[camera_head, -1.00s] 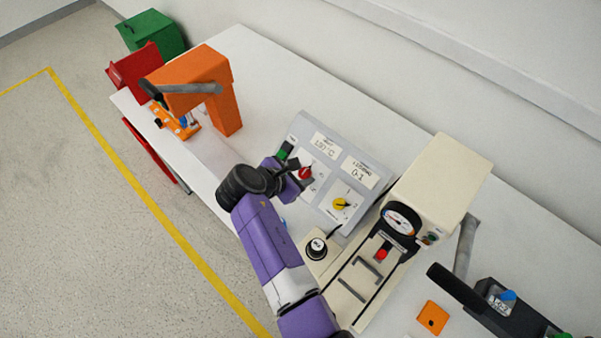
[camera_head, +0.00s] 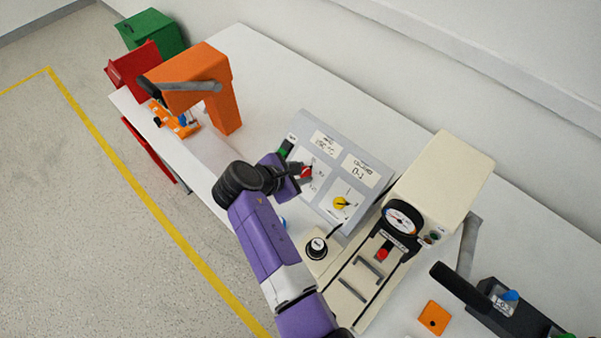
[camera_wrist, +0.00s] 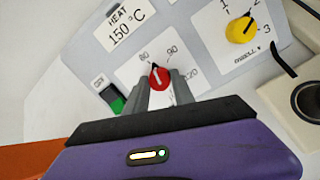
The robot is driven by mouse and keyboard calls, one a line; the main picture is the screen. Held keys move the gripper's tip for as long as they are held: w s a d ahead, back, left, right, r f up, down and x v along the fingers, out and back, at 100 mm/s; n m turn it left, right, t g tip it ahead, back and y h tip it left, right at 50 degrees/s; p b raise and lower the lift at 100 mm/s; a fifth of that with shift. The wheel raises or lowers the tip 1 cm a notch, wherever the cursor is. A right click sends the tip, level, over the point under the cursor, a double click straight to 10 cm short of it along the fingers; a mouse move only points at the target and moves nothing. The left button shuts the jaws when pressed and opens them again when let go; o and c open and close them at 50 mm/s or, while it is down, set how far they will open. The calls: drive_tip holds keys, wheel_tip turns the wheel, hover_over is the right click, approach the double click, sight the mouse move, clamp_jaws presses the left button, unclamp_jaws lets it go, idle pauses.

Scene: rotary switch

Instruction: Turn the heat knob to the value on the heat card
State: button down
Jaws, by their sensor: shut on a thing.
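The heat card (camera_wrist: 125,29) reads 150 °C in the wrist view; it sits at the top left of the grey panel in the head view (camera_head: 325,143). Below it is the red heat knob (camera_wrist: 159,77), also seen in the head view (camera_head: 307,170). Its dark pointer tip faces up and slightly left, between the 80 and 90 marks. A mark that looks like 120 shows to its right; other marks are hidden by my fingers. My gripper (camera_wrist: 162,88) is shut on the red knob, one grey finger on each side.
A yellow knob (camera_wrist: 241,29) with marks 1, 2 and 3 is right of the red knob. A green switch (camera_wrist: 113,100) is left of my fingers. A cream machine (camera_head: 440,185) stands close right; an orange machine (camera_head: 225,100) stands further left.

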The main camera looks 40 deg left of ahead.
drive_tip(key=m+b, duration=0.1)
drive_tip(key=m, duration=0.3)
drive_tip(key=shift+f+m+h+b, duration=0.1)
drive_tip(key=shift+m+h+b, duration=0.2)
drive_tip(key=shift+m+b, duration=0.1)
drive_tip(key=m+b, duration=0.2)
drive_tip(key=m, duration=0.2)
drive_tip(key=shift+a+m, duration=0.1)
drive_tip(key=shift+m, duration=0.2)
drive_tip(key=m+b, duration=0.2)
drive_tip(key=m, duration=0.2)
drive_tip(key=shift+m+g+h, duration=0.3)
drive_tip(key=shift+m+g, duration=0.1)
drive_tip(key=m+b, duration=0.1)
drive_tip(key=m, duration=0.2)
drive_tip(key=shift+m, duration=0.3)
drive_tip(key=m+b, duration=0.1)
drive_tip(key=m, duration=0.2)
drive_tip(key=shift+m+g+b, duration=0.3)
drive_tip(key=shift+g+b, duration=0.05)
drive_tip(key=shift+g, duration=0.05)
drive_tip(key=m+b, duration=0.1)
drive_tip(key=m, duration=0.3)
drive_tip(key=shift+w, duration=0.1)
drive_tip(key=m+b, duration=0.2)
drive_tip(key=m, duration=0.2)
drive_tip(key=shift+m+g, duration=0.4)
drive_tip(key=shift+r+m+y+b, duration=0.2)
drive_tip(key=shift+m+y+b, duration=0.25)
drive_tip(key=shift+m, duration=1.25)
